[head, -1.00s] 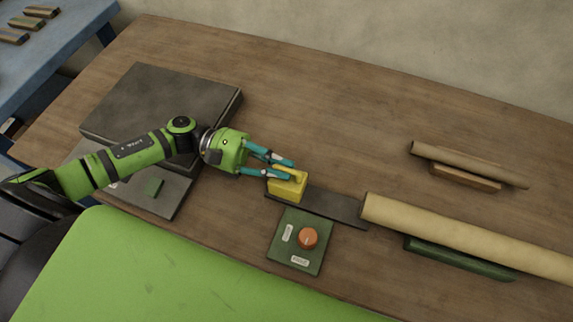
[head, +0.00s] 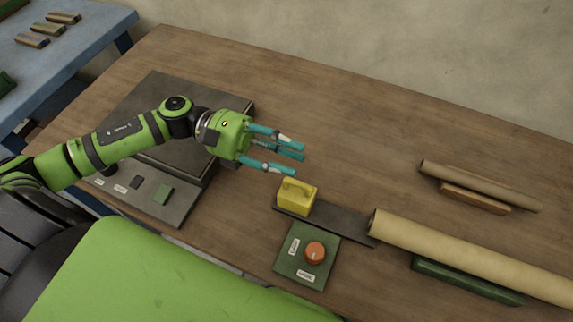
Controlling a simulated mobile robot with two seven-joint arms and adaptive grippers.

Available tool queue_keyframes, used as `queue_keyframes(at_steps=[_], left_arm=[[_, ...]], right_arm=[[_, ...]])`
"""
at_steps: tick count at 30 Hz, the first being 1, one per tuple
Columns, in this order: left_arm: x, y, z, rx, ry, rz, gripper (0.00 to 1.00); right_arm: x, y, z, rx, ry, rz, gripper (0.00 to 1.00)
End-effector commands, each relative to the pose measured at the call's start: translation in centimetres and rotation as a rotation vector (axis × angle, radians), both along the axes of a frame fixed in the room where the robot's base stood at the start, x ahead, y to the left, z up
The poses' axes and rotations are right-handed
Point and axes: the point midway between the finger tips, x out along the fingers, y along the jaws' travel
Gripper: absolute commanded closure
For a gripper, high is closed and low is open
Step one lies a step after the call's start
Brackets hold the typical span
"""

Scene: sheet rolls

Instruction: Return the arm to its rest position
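My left arm comes in from the left over the dark grey flat machine. Its gripper (head: 292,155), green with teal fingers, is open and empty above the wooden table. The yellow block with a handle (head: 297,197) sits at the left end of a dark strip, below and apart from the fingertips. My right gripper is not in view.
A green panel with an orange knob (head: 315,253) lies in front of the strip. A long tan roll (head: 470,255) and a thinner brown roll (head: 480,186) lie on supports at the right. A dark machine (head: 150,95) lies under my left arm. The table's back middle is clear.

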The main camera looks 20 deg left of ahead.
Motion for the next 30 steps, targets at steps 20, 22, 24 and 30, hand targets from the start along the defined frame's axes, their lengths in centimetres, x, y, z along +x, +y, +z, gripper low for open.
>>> queue_keyframes(at_steps=[20,22,24,30], left_arm=[[0.0,0.0,1.4,-0.001,0.001,0.0,0.65],[0.0,0.0,1.7,-0.001,0.0,0.0,0.65],[0.0,0.0,2.6,-0.001,0.0,0.0,0.65],[0.0,0.0,6.9,-0.001,0.0,0.0,0.65]], right_arm=[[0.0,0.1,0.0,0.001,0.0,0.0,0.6],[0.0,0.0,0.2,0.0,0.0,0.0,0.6],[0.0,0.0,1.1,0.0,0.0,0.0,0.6],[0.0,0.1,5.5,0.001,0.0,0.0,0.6]])
